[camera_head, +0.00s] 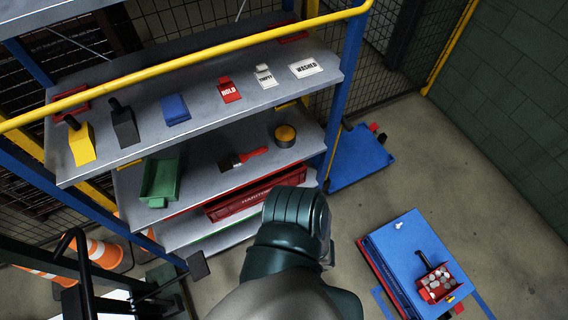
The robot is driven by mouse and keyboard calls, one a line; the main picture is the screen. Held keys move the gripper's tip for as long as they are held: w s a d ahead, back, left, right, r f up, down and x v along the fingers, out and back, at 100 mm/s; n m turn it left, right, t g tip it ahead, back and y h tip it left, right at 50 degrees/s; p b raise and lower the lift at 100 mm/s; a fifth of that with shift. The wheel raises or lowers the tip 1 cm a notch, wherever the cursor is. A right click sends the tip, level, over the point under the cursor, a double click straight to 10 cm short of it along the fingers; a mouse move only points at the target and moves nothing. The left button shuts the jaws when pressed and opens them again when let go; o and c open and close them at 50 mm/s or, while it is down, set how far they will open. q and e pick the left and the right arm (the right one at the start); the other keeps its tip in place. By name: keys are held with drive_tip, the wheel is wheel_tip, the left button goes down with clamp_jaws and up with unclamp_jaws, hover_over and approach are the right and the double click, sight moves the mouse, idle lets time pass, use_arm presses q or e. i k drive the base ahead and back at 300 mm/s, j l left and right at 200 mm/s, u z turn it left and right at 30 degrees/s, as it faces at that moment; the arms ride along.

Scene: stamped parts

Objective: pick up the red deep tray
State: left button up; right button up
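A small red deep tray (437,283) sits on top of a blue-topped platform (405,245) at the lower right. It holds several round, pale metal parts, and a black handle-like piece stands at its back left side. A dark green, rounded link of my own arm (292,215) rises from the bottom centre, well to the left of the tray. No gripper fingers show in this view, and nothing touches the tray.
A grey shelf unit (215,95) with yellow rails and blue posts fills the left. It carries a green bin (160,180), a long red crate (255,192), a brush and label signs. A blue flat cart (360,157) stands behind. Floor between is clear.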

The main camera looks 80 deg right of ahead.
sight(437, 284)
drive_tip(key=z, duration=5.05)
drive_tip(key=i+l+u, duration=0.1)
drive_tip(key=i+l, duration=0.15)
drive_tip(key=i+l+u, duration=0.1)
drive_tip(key=l, duration=0.35)
drive_tip(key=i+l+u, duration=0.15)
drive_tip(key=i+l, duration=0.2)
